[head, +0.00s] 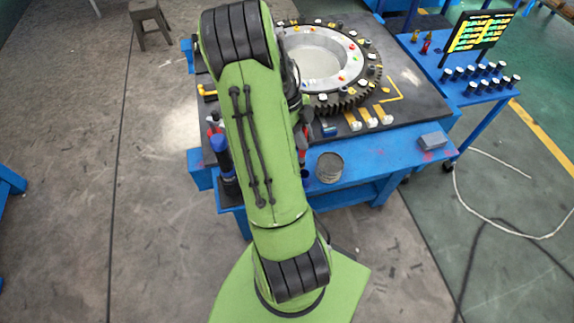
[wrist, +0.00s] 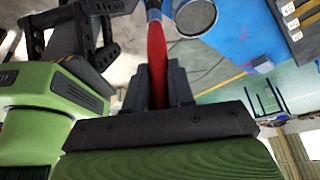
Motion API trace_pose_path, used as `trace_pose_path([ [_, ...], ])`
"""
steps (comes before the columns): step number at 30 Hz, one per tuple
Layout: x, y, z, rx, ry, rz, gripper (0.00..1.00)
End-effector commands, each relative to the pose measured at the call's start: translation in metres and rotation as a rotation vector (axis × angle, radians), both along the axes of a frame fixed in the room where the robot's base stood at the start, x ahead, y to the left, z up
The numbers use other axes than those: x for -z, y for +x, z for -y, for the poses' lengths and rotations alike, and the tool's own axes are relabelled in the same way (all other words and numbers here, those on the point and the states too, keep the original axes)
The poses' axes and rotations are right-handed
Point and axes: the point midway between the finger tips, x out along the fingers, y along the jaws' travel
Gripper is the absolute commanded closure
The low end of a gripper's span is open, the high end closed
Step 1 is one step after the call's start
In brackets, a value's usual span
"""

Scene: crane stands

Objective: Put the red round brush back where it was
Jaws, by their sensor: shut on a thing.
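The red round brush (wrist: 157,62) shows in the wrist view as a red shaft that runs up from between my fingers to a grey-blue part at the top edge. My gripper (wrist: 160,88) is shut on the red shaft. The brush's far end is cut off by the frame edge, so I cannot tell what it touches. In the head view my green arm covers most of the gripper. A bit of red shows right of my arm, near the blue table's front edge, but I cannot tell whether it is the brush.
A blue table (head: 400,157) carries a large geared ring (head: 347,97) with small coloured parts. A round can (head: 329,167) stands at its front edge, with a grey block (head: 432,141) to the right. A blue bottle (head: 221,152) is left of my arm. A side table (head: 455,75) stands at right.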

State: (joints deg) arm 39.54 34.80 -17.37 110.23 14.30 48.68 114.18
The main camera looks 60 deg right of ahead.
Motion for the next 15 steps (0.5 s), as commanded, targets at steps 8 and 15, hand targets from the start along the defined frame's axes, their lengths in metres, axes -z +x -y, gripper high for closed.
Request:
trace_pose_path([
  [8,0.056,-0.002,-0.001,0.001,0.003,-0.005,1.0],
  [15,0.085,-0.001,0.0,0.001,-0.003,-0.001,1.0],
])
